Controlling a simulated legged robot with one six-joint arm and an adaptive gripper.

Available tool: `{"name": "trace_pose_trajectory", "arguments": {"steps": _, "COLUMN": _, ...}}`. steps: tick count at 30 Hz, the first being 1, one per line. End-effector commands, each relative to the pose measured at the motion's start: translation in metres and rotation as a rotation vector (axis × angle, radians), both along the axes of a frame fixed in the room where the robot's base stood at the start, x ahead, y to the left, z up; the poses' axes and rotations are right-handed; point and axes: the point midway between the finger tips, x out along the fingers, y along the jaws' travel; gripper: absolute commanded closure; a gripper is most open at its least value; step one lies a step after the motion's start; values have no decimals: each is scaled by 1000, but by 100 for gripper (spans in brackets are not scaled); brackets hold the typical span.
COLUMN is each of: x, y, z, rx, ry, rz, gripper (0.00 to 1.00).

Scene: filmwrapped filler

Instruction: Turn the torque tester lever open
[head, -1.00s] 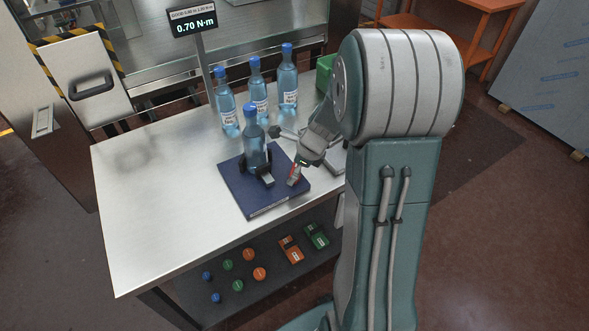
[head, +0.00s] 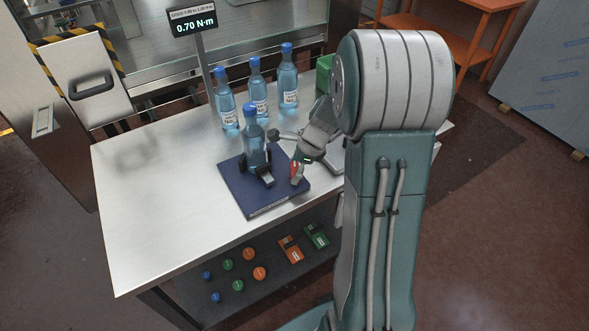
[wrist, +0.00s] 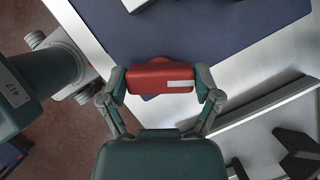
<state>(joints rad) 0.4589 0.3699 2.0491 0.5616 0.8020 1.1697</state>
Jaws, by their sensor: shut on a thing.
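The torque tester has a dark blue base (head: 240,190) on the steel table, with black clamps around a blue-capped bottle (head: 255,153) standing upright on it. Its red lever (head: 293,169) is at the base's right side. It also shows in the wrist view as a red block with a white label (wrist: 160,77). My gripper (head: 296,174) is shut on the red lever; in the wrist view its two fingers (wrist: 160,84) press on the block's left and right ends. The lever's pivot is hidden.
A display (head: 193,22) on a post reads 0.70 N·m. Several blue-capped bottles (head: 257,92) stand behind the tester, with a green bin (head: 325,72) beside them. The table's left part (head: 150,190) is clear. Coloured caps (head: 228,265) lie on the shelf below.

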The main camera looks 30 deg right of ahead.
Motion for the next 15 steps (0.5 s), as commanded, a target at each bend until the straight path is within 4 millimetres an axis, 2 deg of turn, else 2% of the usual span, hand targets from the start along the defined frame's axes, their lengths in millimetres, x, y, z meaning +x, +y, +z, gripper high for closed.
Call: {"name": "trace_pose_trajectory", "arguments": {"steps": 15, "x": 1, "y": -1, "z": -1, "rx": -1, "ry": -1, "rz": 488, "gripper": 66}}
